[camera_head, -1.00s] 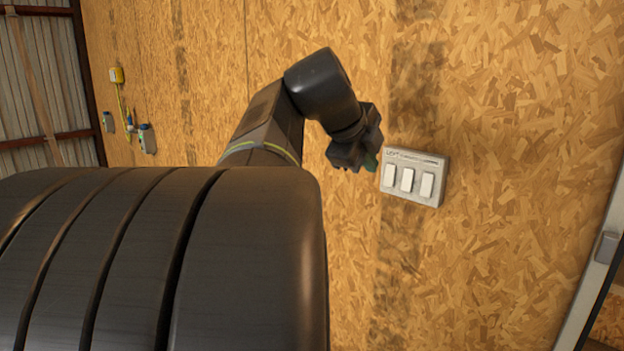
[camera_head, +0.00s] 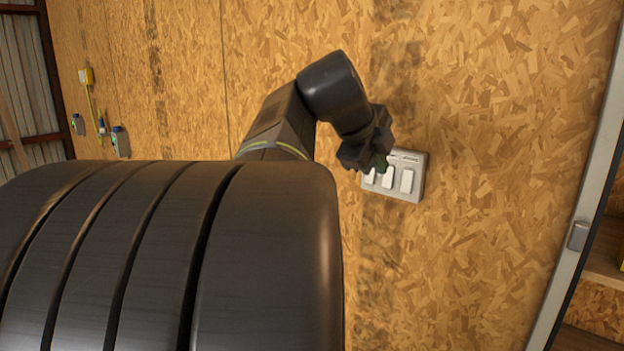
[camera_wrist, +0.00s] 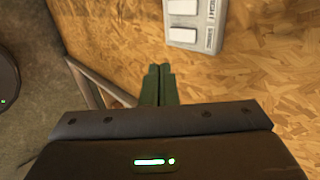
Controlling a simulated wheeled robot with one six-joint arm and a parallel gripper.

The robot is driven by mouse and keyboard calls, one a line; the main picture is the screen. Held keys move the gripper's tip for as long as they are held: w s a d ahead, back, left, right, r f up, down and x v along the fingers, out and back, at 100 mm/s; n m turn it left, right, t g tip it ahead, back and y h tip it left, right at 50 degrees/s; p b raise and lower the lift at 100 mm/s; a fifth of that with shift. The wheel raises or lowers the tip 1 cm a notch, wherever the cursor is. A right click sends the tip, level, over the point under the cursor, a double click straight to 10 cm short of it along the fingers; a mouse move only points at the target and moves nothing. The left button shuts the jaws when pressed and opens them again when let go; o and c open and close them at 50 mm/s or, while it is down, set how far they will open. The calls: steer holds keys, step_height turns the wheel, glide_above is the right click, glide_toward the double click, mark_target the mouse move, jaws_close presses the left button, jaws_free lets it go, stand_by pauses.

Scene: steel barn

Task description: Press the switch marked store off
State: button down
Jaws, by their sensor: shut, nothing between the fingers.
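A grey switch plate with three white rocker switches (camera_head: 406,181) is fixed to the chipboard wall. Its labels are too small to read, so I cannot tell which switch is marked store off. My gripper (camera_head: 380,163) is in front of the plate's upper left part and hides some of it. In the wrist view the shut, empty green fingers (camera_wrist: 159,72) point toward the wall. The switch plate (camera_wrist: 194,38) shows there at the top, right of the fingertips, with two rockers and printed lettering. I see a gap in that picture between fingertips and plate.
The chipboard wall (camera_head: 480,120) around the plate is mostly bare. A metal door frame (camera_head: 578,235) with a latch stands at the right.

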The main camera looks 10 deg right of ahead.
steer(key=p, duration=0.2)
glide_toward(404, 191)
step_height(404, 191, down, 4)
steer(key=w+d+p, duration=0.1)
steer(key=w+d, duration=0.2)
steer(key=shift+d, duration=0.2)
steer(key=shift+f, duration=0.1)
